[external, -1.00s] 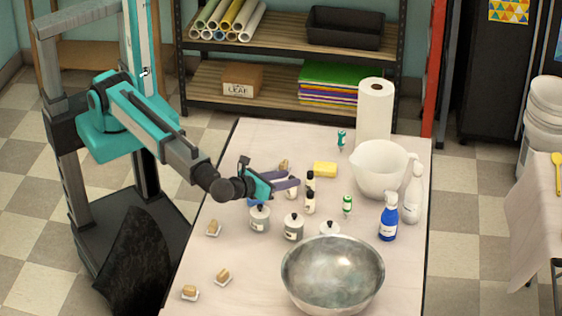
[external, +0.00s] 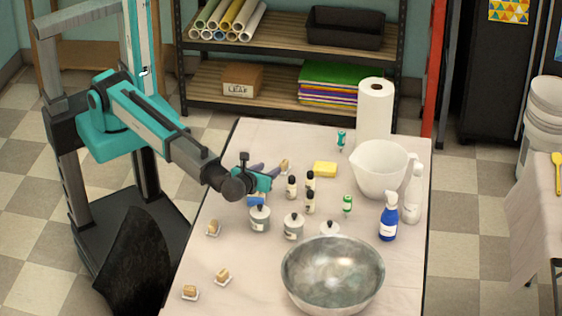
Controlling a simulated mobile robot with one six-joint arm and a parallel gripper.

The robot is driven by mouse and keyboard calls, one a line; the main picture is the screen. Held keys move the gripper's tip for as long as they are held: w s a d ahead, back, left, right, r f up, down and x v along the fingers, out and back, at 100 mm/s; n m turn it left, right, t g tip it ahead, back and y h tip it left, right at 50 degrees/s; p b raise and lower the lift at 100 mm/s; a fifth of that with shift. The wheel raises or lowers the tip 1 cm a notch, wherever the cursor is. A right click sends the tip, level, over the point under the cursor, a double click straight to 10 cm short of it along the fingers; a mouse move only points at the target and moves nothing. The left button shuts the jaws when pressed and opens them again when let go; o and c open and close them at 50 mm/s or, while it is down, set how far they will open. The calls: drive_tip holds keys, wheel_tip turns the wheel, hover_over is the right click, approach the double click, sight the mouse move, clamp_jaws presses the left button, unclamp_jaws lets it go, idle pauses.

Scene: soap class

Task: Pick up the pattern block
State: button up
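My gripper (external: 267,168) is over the left part of the table, its purple fingers turned toward the back. The fingers show apart, with a gap between them and nothing seen in it. I cannot tell for sure which thing is the pattern block. A small tan block (external: 284,166) stands just right of the fingertips; I cannot tell whether they touch.
Several dark-capped bottles (external: 292,187) and grey-white jars (external: 293,226) stand right of and in front of the gripper. A metal bowl (external: 333,274), white bowl (external: 380,169), blue spray bottle (external: 388,218) and paper roll (external: 374,115) fill the right side.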

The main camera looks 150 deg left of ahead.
approach(284, 161)
drive_tip(key=x, duration=0.4)
drive_tip(key=shift+s+d, duration=0.1)
drive_tip(key=shift+s+a+f, duration=0.1)
drive_tip(key=shift+a+f, duration=0.05)
drive_tip(key=shift+a, duration=0.05)
drive_tip(key=shift+p+x, duration=0.6)
drive_tip(key=shift+x, duration=2)
clamp_jaws()
